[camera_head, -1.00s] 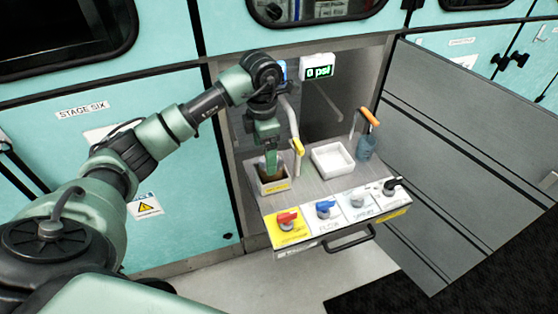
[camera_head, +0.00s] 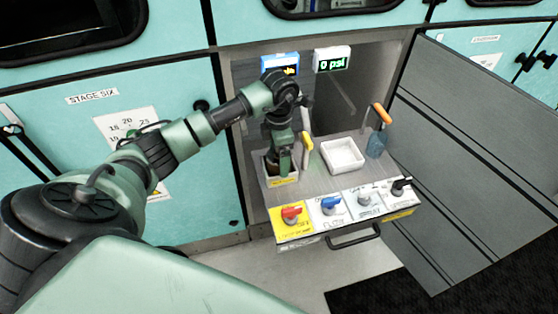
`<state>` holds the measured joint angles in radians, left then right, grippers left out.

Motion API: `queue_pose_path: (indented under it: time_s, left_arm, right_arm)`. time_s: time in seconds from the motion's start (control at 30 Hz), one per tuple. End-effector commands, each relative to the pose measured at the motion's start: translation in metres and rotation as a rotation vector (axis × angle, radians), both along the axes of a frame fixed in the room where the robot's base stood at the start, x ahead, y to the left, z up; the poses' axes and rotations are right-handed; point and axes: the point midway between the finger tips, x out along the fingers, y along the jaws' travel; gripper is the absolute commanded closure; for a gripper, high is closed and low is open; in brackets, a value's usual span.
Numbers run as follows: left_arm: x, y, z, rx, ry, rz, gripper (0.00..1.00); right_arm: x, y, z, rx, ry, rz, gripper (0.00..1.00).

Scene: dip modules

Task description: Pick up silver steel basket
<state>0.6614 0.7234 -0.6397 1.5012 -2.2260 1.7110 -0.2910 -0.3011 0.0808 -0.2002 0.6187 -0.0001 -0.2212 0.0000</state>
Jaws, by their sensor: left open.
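My left gripper (camera_head: 279,163) points down into the square bin (camera_head: 282,183) at the left of the pulled-out drawer. It is open; its fingertips are partly hidden by the bin wall, and I cannot tell if they touch anything. Something brown shows inside the bin around the fingers. A small grey-blue container (camera_head: 376,146) with an orange handle (camera_head: 382,113) stands at the drawer's back right, apart from the gripper. It may be the steel basket, but I cannot tell for sure. My right gripper is not in view.
A white tray (camera_head: 343,156) sits mid-drawer. A yellow-ended spout (camera_head: 307,142) stands close beside my gripper. Coloured knobs, including a red one (camera_head: 291,212), line the front. Two displays, one reading 0 psi (camera_head: 332,60), are behind. A grey open door (camera_head: 470,165) borders the right.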

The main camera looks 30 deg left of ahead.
Motion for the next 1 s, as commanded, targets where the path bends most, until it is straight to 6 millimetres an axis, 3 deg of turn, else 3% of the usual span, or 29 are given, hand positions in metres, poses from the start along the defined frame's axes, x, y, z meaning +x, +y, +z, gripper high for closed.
queue_pose_path:
  time_s: [0.17,0.43,0.77,1.0]
  left_arm:
    - [0.0,0.0,0.0,-0.001,-0.001,0.0,0.09]
    - [0.0,0.0,0.0,-0.001,-0.001,0.0,0.84]
    - [0.001,0.0,0.004,-0.001,-0.002,0.0,0.86]
    - [0.002,0.0,0.03,-0.001,-0.006,0.0,0.86]
  right_arm:
    - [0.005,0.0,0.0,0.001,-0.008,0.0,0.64]
    - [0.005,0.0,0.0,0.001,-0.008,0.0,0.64]
    - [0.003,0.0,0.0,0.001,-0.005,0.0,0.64]
    - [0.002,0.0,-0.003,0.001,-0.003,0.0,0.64]
